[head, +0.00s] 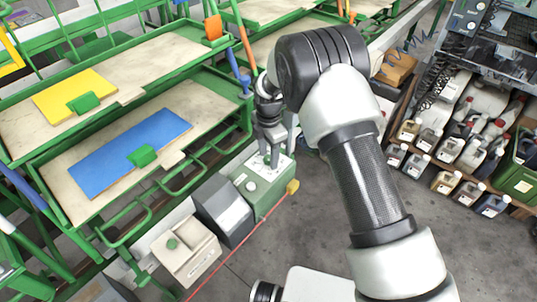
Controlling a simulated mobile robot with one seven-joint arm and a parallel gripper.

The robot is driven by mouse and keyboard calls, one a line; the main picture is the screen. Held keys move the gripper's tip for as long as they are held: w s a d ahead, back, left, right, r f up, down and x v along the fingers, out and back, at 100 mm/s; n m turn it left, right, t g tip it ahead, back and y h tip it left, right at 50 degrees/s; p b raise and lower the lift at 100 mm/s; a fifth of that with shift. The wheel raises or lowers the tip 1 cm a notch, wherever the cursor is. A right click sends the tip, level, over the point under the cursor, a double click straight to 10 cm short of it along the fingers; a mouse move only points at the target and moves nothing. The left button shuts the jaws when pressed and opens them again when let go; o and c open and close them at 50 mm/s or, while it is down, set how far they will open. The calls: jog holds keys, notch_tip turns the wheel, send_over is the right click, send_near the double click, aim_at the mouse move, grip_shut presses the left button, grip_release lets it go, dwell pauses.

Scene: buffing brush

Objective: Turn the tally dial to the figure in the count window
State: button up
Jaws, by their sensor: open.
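A green box (268,200) with a pale top panel stands on the floor below my arm. A small round light knob (250,186) shows on its panel. My gripper (271,158) points down over the far part of this panel and hides some of it. I cannot tell whether its fingers touch anything there. A beige box (188,262) with a green round knob (172,244) stands nearer, at the lower left. At this size I cannot tell which part is the tally dial, and no figure in a count window is readable.
A dark grey box (224,211) stands between the green and beige boxes. Green racks with a yellow sheet (75,95) and a blue sheet (130,150) fill the left. Several bottles (460,150) stand at the right. A red line (240,246) crosses the floor. Grey floor is clear at the lower right.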

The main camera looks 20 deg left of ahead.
jog(key=c, duration=1.1)
